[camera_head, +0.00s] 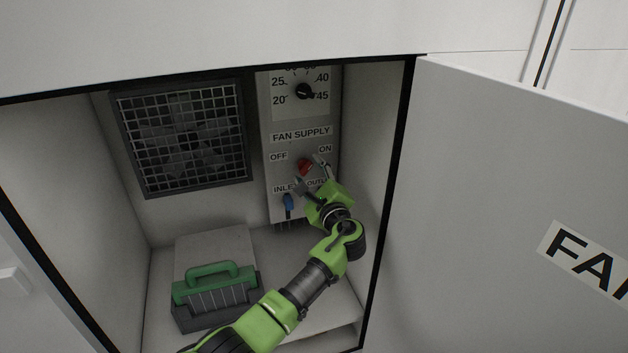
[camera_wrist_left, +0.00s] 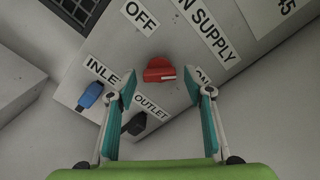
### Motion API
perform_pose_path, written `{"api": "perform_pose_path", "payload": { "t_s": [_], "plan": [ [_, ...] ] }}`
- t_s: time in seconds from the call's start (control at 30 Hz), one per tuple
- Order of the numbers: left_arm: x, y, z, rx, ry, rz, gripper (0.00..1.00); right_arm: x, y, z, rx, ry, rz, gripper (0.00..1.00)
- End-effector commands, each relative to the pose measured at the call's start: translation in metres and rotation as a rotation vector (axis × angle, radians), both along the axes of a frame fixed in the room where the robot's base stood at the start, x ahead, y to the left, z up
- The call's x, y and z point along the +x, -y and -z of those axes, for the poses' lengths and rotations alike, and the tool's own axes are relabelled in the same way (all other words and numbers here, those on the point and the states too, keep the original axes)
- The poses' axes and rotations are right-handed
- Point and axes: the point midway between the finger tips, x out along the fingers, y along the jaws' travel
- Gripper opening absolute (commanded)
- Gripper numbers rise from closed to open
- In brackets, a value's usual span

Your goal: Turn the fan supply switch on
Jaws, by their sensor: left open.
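The fan supply switch is a red knob (camera_head: 305,167) on the grey control panel (camera_head: 270,112) inside the cabinet, between the OFF label (camera_head: 278,156) and ON label (camera_head: 325,148). In the left wrist view the red knob (camera_wrist_left: 158,70) has a white mark at its lower right, on the side of the ON label (camera_wrist_left: 203,76), which is partly hidden by a finger. My left gripper (camera_head: 313,173) is open in front of the panel. Its fingers (camera_wrist_left: 163,88) stand apart on either side of the knob's lower part in the wrist view; contact cannot be told. My right gripper is out of view.
A dial (camera_head: 304,91) is above the switch. Blue inlet (camera_head: 289,202) and black outlet (camera_wrist_left: 135,124) connectors sit below. A fan grille (camera_head: 180,140) is left; a green-handled box (camera_head: 215,290) stands on the cabinet floor. The open door (camera_head: 480,200) bounds the right.

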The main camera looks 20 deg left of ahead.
Motion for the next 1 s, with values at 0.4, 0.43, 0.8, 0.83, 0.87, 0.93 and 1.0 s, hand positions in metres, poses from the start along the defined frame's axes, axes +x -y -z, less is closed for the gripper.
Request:
{"api": "perform_pose_path", "payload": {
  "t_s": [0.4,0.43,0.8,0.83,0.87,0.93,1.0],
  "plan": [
    [-0.063,0.043,0.001,-0.003,0.001,0.002,0.47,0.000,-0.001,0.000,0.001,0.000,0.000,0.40],
    [-0.068,0.046,0.001,-0.003,-0.001,0.002,0.47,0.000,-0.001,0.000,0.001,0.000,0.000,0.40],
    [-0.095,0.063,0.000,0.001,0.001,-0.002,0.47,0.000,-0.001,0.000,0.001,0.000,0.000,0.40],
    [-0.096,0.063,0.000,0.001,0.001,-0.002,0.47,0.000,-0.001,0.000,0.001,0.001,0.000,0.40],
    [-0.096,0.063,0.000,0.001,0.001,-0.002,0.47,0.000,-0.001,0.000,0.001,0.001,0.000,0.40],
    [-0.095,0.063,0.000,0.001,0.001,-0.002,0.47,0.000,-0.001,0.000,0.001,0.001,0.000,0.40],
    [-0.095,0.063,0.000,0.001,0.001,-0.002,0.47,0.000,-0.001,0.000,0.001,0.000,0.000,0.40]
  ]
}}
